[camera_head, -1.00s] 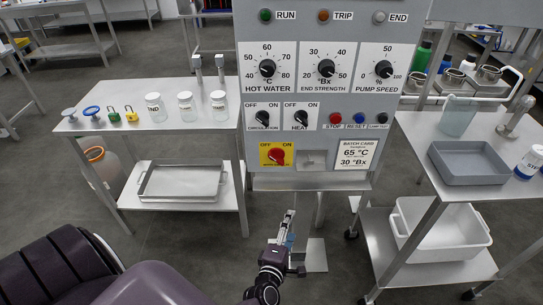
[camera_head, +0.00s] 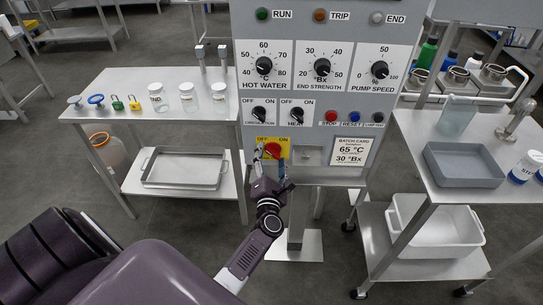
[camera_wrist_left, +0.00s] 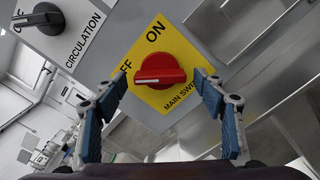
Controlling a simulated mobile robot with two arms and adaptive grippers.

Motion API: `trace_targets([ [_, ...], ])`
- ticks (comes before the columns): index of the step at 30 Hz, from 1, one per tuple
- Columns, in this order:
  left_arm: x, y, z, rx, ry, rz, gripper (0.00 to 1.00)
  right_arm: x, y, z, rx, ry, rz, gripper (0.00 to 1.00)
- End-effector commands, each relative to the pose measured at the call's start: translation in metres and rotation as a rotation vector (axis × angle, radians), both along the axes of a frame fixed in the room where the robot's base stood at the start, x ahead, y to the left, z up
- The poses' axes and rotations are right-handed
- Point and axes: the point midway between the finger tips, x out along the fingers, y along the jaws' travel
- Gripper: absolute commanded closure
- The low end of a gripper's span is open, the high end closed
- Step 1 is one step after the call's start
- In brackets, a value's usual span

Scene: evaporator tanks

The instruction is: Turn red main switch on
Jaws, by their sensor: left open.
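The red main switch (camera_head: 273,152) is a round-based red knob on a yellow plate (camera_head: 286,143) marked OFF and ON, low on the left of the grey panel. In the left wrist view the red switch (camera_wrist_left: 160,77) is in the middle, and its white line points to the OFF side. My left gripper (camera_head: 266,163) is just in front of the plate. In the wrist view its two open fingers (camera_wrist_left: 163,84) stand on either side of the knob, with gaps visible. Contact cannot be told. My right gripper is not in view.
The black CIRCULATION knob (camera_head: 259,114) and HEAT knob (camera_head: 296,115) sit just above the switch. A batch card (camera_head: 351,151) is to the right. A steel table (camera_head: 130,120) with jars stands left, and a cart (camera_head: 430,130) with a grey tray stands right.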

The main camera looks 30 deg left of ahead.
Motion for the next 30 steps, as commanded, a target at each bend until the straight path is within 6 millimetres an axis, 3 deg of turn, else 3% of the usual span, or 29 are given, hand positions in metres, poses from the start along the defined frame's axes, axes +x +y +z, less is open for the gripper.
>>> trace_targets([
  [8,0.0016,0.0008,-0.0006,0.000,0.001,-0.001,0.36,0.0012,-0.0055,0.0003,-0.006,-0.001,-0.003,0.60],
  [20,0.0014,0.0006,-0.0006,0.000,0.001,-0.001,0.78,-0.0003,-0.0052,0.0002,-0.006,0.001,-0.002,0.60],
  [30,0.0013,0.0006,-0.0001,0.042,0.028,-0.001,0.78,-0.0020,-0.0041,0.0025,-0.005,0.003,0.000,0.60],
])
